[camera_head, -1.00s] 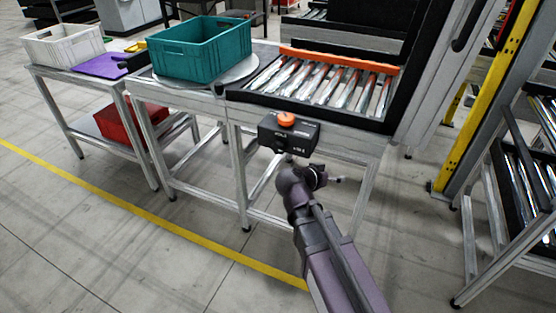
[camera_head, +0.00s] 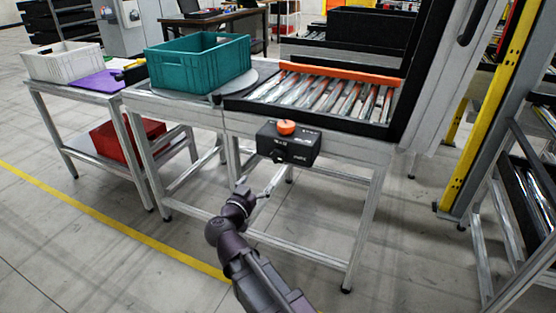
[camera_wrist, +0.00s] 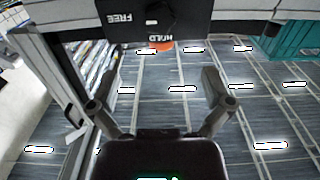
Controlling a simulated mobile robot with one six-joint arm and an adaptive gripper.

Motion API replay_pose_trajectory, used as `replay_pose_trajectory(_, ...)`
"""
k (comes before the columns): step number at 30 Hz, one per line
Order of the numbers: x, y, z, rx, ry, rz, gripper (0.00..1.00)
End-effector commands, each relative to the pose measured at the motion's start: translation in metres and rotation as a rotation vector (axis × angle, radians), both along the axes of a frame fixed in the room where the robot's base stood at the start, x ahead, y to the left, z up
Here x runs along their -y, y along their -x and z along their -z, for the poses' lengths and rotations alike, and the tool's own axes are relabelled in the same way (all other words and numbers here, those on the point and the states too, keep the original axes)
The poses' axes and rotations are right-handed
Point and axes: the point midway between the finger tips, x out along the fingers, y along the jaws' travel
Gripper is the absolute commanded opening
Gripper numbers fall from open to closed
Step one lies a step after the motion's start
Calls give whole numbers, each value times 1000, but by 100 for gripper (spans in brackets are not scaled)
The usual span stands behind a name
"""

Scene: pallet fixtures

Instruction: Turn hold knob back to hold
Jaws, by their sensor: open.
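The black control box (camera_head: 297,149) is fixed to the front of the roller table's frame, with an orange button (camera_head: 286,127) on top. The dark hold knob (camera_head: 278,157) is on its front face. In the wrist view the box (camera_wrist: 120,30) is at the top, lettered FREE and HOLD upside down, with the black knob (camera_wrist: 160,16) near the lettering. The knob's exact pointing is too dark to tell. My gripper (camera_head: 266,190) is below and in front of the box, apart from it. In the wrist view my gripper's (camera_wrist: 158,88) fingers are spread and empty.
The roller table (camera_head: 325,97) has an orange bar at its back. A teal crate (camera_head: 198,68) stands on a round plate to the left. A white crate (camera_head: 65,63) and red bin (camera_head: 118,138) are farther left. A yellow post (camera_head: 490,105) stands right. Floor before the box is clear.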

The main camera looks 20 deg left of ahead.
Motion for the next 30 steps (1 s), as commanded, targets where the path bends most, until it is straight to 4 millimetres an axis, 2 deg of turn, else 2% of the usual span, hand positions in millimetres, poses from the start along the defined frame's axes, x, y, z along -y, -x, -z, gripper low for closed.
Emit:
replay_pose_trajectory(8,0,-2,0,-1,1,1,100)
replay_pose_trajectory(14,1,-14,0,-2,1,3,100)
replay_pose_trajectory(20,2,-37,0,-2,1,3,100)
replay_pose_trajectory(30,6,-89,0,-2,1,2,100)
